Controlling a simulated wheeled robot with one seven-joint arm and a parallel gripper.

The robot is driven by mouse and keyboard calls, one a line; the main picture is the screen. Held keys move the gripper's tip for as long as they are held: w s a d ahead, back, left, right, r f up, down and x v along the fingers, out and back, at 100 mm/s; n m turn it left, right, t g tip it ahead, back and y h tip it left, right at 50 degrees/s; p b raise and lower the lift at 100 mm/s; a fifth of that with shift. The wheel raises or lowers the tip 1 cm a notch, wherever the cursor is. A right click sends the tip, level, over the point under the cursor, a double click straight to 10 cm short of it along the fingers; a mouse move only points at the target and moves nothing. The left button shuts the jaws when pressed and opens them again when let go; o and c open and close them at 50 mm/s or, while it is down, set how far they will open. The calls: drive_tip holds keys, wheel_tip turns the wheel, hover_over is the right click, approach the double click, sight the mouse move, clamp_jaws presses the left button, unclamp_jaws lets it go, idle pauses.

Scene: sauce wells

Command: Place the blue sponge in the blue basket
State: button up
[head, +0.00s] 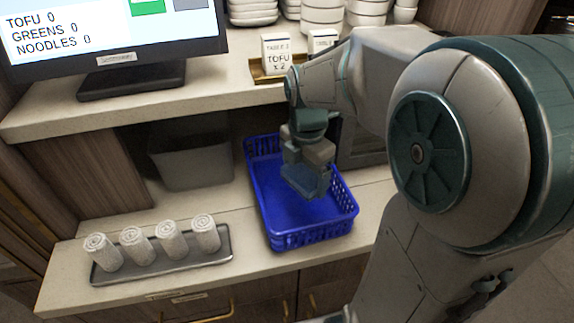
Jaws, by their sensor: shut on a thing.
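The blue basket (312,238) stands on the lower counter, with slotted walls and an open top. My gripper (308,163) points down over the basket's opening, near its middle and right side. It is shut on a dull blue block, the blue sponge (304,182), which shows at its lower end. The sponge appears within the basket's outline from above. I cannot tell whether it touches the basket floor. My arm hides part of the basket's far right side.
A grey tray (165,267) with several rolled white towels (133,245) lies left of the basket. A grey bin (190,160) sits behind it, under the shelf. The upper shelf (225,82) holds a monitor (110,35), order cards (276,55) and stacked white dishes.

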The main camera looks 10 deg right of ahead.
approach(297, 202)
drive_tip(key=shift+f+p, duration=0.3)
drive_tip(key=shift+f, duration=0.5)
drive_tip(key=shift+s+f, duration=0.1)
drive_tip(key=shift+f, duration=2.35)
drive_tip(key=shift+f, duration=0.1)
drive_tip(key=shift+f, duration=0.15)
drive_tip(key=o, duration=0.9)
drive_tip(key=shift+c, duration=0.2)
